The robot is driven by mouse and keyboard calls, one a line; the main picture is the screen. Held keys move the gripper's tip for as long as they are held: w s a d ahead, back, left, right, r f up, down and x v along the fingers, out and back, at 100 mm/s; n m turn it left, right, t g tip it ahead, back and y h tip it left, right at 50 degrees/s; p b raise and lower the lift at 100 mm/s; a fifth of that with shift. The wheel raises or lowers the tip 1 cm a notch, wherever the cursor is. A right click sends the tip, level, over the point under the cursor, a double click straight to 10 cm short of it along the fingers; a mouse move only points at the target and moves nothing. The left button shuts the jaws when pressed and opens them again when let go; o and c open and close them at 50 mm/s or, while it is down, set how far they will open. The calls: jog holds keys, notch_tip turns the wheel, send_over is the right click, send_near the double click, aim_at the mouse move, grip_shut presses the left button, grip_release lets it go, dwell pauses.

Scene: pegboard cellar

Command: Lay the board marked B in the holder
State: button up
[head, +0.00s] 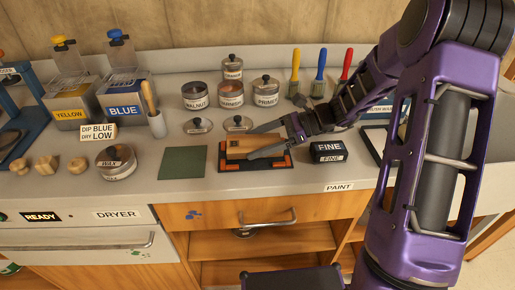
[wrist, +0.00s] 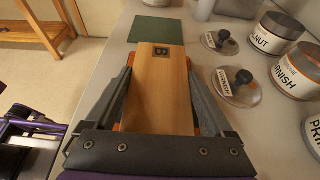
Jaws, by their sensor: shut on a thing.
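The wooden board marked B (wrist: 160,92) lies flat between the two fingers of my gripper (wrist: 160,85), its B label at the far end. In the head view the board (head: 240,147) is at the holder, a dark tray with orange parts (head: 228,166) on the counter. My gripper (head: 249,144) is shut on the board's long sides from the right. The board covers most of the holder, and I cannot tell whether it rests on it or hangs just above. Orange bits of the holder show beside the board in the wrist view.
A green mat (head: 183,162) lies left of the holder, and a black FINE block (head: 328,152) stands right of it. Two knobbed lids (head: 238,124) and several tins (head: 231,95) are behind. The wooden drawer front (head: 230,215) is below the counter edge.

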jog(key=shift+f, duration=0.8)
jog(key=shift+f, duration=0.1)
jog(key=o, duration=1.3)
jog(key=shift+d+r, duration=0.25)
jog(key=shift+r, duration=0.05)
jog(key=p+v, duration=0.1)
jog(key=v, duration=1)
jog(key=shift+d+p, duration=0.25)
jog(key=shift+p, duration=0.1)
jog(key=shift+a, duration=0.1)
